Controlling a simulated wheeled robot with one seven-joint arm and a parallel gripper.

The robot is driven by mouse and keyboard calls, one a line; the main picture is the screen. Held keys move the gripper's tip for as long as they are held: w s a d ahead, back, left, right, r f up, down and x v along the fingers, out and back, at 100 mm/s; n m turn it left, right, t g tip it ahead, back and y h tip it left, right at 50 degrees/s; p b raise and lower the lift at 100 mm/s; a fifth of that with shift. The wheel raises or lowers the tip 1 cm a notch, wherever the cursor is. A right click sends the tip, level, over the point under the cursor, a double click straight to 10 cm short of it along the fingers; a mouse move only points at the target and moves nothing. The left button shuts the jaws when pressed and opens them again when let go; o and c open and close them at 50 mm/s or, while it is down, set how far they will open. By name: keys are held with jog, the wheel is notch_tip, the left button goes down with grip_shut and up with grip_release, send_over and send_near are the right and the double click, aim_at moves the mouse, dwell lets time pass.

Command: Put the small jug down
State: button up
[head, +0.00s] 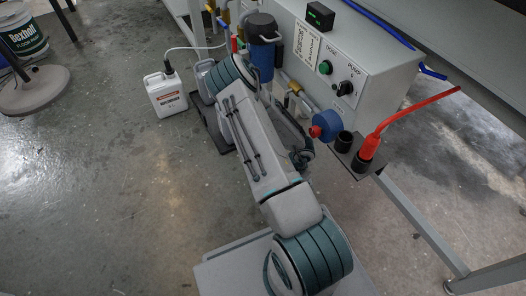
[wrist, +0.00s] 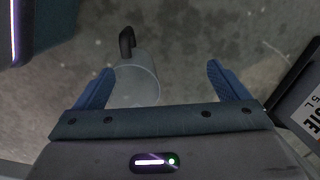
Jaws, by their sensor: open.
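The small jug (wrist: 138,82) shows in the wrist view as a clear grey cup with a black handle (wrist: 127,42) pointing away from my gripper. It appears upright, over the grey floor; whether it rests on the floor, I cannot tell for sure. My gripper (wrist: 160,68) is open, with its two blue fingers wide apart. The jug lies between them in the picture, closer to the left finger, with a gap to the right finger. Its near part is hidden by my gripper's body. In the head view my arm hides the jug and my gripper.
A white canister (head: 165,94) with a cable stands on the floor. A labelled container (wrist: 302,115) is close at the right in the wrist view. The plate processor (head: 352,62) carries a blue filter (head: 262,62) and a red hose (head: 415,110). Open floor (head: 90,190) lies at left.

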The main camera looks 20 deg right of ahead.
jog(key=a+r+n+y, duration=0.1)
jog(key=a+r+n, duration=0.1)
jog(key=a+r, duration=0.55)
jog(key=w+a+r+n+y, duration=0.15)
jog(key=a+r, duration=0.35)
jog(key=r, duration=0.6)
jog(key=a+r+n+y, duration=0.25)
jog(key=a+r, duration=0.35)
jog(key=r, duration=0.3)
jog(key=s+d+r+n+t+h, duration=0.1)
jog(key=s+r+n+h, duration=0.5)
jog(key=s+r, duration=0.4)
notch_tip(320, 180, up, 4)
jog(key=shift+s+d+r, duration=0.1)
jog(key=shift+s+d, duration=0.2)
jog(key=shift+d, duration=0.05)
